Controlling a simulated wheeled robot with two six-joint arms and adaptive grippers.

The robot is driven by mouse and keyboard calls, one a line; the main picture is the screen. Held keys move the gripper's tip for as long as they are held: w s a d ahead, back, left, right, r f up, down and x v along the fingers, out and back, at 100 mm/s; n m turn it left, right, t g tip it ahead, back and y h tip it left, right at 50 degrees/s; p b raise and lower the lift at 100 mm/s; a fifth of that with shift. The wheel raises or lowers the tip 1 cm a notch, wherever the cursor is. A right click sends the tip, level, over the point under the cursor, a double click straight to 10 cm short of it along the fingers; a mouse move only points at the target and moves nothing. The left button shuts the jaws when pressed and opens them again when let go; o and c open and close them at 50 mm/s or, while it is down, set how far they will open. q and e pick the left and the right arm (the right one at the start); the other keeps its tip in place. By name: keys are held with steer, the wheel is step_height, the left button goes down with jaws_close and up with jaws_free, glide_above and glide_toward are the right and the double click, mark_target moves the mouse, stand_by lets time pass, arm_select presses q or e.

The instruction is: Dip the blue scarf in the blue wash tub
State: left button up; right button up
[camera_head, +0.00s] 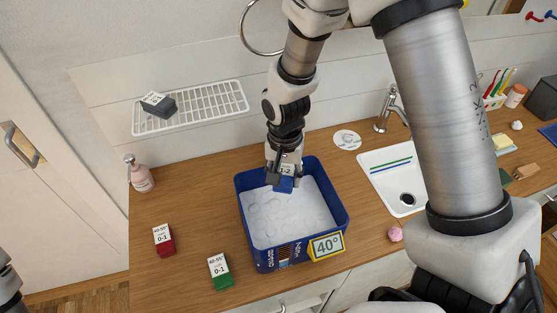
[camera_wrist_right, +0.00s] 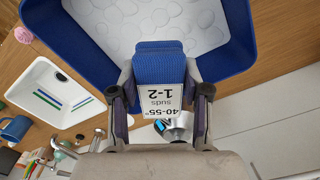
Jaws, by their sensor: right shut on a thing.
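The blue scarf (camera_head: 284,186) is a folded blue knit with a white label reading 40-55°, suds, 1-2; it fills the wrist view's middle (camera_wrist_right: 158,66). My right gripper (camera_head: 285,172) is shut on it, with a finger on each side in the wrist view (camera_wrist_right: 158,100). The blue wash tub (camera_head: 259,258) holds white suds and carries a yellow-framed 40° sign. The scarf is over the back part of the tub, near its rear wall; I cannot tell whether it touches the suds. At the lower left edge only a bit of my left arm shows.
A red folded cloth (camera_head: 165,243) and a green one (camera_head: 221,280) lie left of the tub. A dark grey one (camera_head: 164,107) sits on a white rack (camera_head: 215,103). A pink bottle (camera_head: 142,178) stands at left, a white sink (camera_head: 378,163) right of the tub.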

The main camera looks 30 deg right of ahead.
mark_target(286, 192)
steer(key=s+f+b, duration=0.1)
steer(key=s+a+f+b, duration=0.1)
steer(key=f+b, duration=0.1)
steer(key=shift+s+d+f+b, duration=0.1)
steer(key=shift+f+b, duration=0.8)
steer(key=f+b, duration=0.2)
steer(key=f, duration=0.2)
steer(key=f+b, duration=0.3)
steer(key=w+f+b, duration=0.1)
steer(key=f+b, duration=0.1)
steer(key=f, duration=0.2)
steer(key=shift+d+f, duration=0.2)
steer(key=shift+f, duration=0.1)
steer(key=shift+w+f, duration=0.1)
steer(key=shift+f, duration=0.2)
arm_select(q)
step_height(286, 192, down, 13)
steer(key=s, duration=0.1)
steer(key=shift+s, duration=0.15)
steer(key=shift+s+a+r, duration=0.1)
arm_select(e)
steer(key=shift+r, duration=0.15)
